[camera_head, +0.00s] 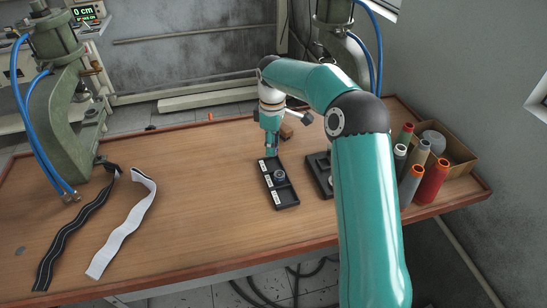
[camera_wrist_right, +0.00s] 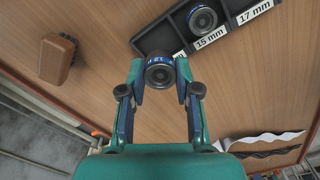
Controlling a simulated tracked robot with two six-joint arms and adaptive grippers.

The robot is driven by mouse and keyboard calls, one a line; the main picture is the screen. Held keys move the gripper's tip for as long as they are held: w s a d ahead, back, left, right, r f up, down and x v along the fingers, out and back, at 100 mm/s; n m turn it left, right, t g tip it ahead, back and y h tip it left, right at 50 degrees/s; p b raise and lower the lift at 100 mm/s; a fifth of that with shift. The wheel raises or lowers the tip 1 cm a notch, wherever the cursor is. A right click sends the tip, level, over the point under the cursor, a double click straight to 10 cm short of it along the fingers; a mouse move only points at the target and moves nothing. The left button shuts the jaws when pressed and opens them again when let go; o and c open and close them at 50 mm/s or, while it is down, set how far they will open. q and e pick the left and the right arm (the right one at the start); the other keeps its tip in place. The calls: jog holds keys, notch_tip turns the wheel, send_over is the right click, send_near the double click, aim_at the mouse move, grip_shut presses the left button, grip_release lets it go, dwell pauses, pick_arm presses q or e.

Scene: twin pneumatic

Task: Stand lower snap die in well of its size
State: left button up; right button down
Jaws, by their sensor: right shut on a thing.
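My right gripper (camera_head: 271,152) is shut on a small round dark metal die (camera_wrist_right: 159,73) with a blue band and a hole in its end. The marking on the band is partly readable, perhaps 12. The held die is at the near end of a black tray (camera_wrist_right: 151,38) in the right wrist view; whether it touches the tray I cannot tell. The tray also shows in the head view (camera_head: 289,199), with white labels. The 15 mm and 17 mm labels read clearly; the third is partly covered. Another die (camera_wrist_right: 202,18) stands in the middle, 15 mm well. My left gripper is out of view.
A second black holder (camera_head: 318,171) is partly behind my right arm. A brown block (camera_wrist_right: 59,58) lies beside the tray. Thread spools (camera_head: 433,181) and a box (camera_head: 460,155) stand at the right. Two straps (camera_head: 125,222) lie left. A green press (camera_head: 50,110) stands at the left.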

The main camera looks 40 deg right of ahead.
aim_at(273, 166)
jog(key=shift+f+p, duration=0.3)
jog(key=shift+f, duration=2.5)
jog(key=shift+s+a+f+b, duration=0.2)
jog(key=shift+s+f+b, duration=0.1)
jog(key=shift+f+b, duration=0.25)
jog(key=c, duration=1)
grip_release()
jog(key=shift+f, duration=0.15)
jog(key=shift+o, duration=0.9)
jog(key=shift+w+d+f, duration=0.1)
jog(key=shift+w+f, duration=0.05)
jog(key=shift+r, duration=0.25)
